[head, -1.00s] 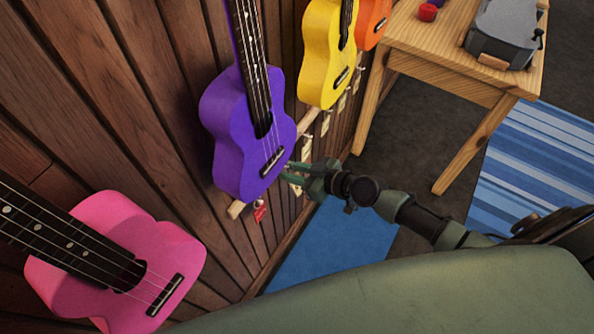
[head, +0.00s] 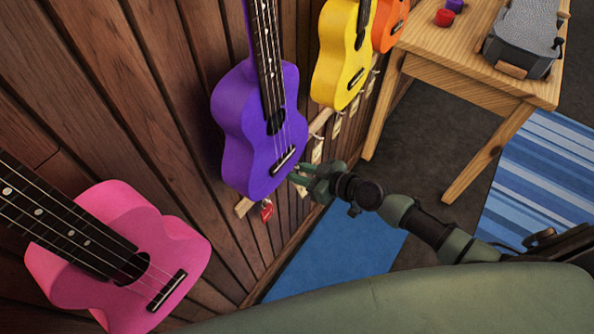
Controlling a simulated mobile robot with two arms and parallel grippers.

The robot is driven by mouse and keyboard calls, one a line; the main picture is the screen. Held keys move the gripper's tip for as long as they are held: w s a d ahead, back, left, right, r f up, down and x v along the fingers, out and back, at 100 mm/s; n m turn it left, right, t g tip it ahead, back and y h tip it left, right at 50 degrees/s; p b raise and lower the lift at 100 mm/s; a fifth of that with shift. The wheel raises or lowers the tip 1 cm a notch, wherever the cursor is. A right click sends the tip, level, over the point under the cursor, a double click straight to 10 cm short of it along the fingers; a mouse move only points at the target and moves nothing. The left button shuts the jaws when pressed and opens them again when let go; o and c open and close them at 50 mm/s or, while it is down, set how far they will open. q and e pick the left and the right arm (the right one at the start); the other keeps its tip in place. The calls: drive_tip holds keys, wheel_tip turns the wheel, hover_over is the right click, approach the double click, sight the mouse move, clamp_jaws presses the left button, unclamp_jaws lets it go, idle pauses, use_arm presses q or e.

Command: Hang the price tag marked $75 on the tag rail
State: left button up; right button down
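The wooden tag rail (head: 244,207) runs along the wall behind and below the ukuleles, and the purple one hides part of it. Several cream tags (head: 317,151) hang along it toward the back; their marks are too small to read, so I cannot tell which is $75. A small red tag or ornament (head: 266,211) hangs near the rail's front end. My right gripper (head: 300,175) is just right of the purple ukulele's lower body, close to the rail. Its two fingers show, but whether they hold a tag is unclear. My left gripper is out of view.
A purple ukulele (head: 240,125), a pink one (head: 90,270), a yellow one (head: 333,70) and an orange one (head: 388,30) hang on the plank wall. A wooden table (head: 450,65) with a grey case (head: 525,40) stands at the back right. Floor between is open.

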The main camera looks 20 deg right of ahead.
drive_tip(key=c, duration=1.1)
unclamp_jaws()
drive_tip(key=shift+s+d, duration=0.1)
drive_tip(key=v, duration=0.8)
drive_tip(key=s+d+f+m+g+h, duration=0.1)
drive_tip(key=s+d+f+h, duration=0.15)
drive_tip(key=f, duration=0.55)
drive_tip(key=s+d+f+m+h, duration=0.15)
drive_tip(key=d+f, duration=0.25)
drive_tip(key=f, duration=0.4)
drive_tip(key=s+d+f+m+g+h, duration=0.1)
drive_tip(key=s+d+f+h, duration=0.15)
drive_tip(key=f, duration=0.55)
drive_tip(key=s+f+m+g+h, duration=0.15)
drive_tip(key=s+f+g, duration=0.25)
drive_tip(key=s+f, duration=0.95)
drive_tip(key=s+a+f+g, duration=0.1)
drive_tip(key=s+a+f, duration=0.1)
drive_tip(key=s, duration=0.7)
drive_tip(key=s+a+f+g, duration=0.2)
drive_tip(key=s+f, duration=0.1)
drive_tip(key=s, duration=0.6)
drive_tip(key=shift+a+f+b, duration=0.35)
drive_tip(key=shift+f+b, duration=0.05)
drive_tip(key=shift+b, duration=0.05)
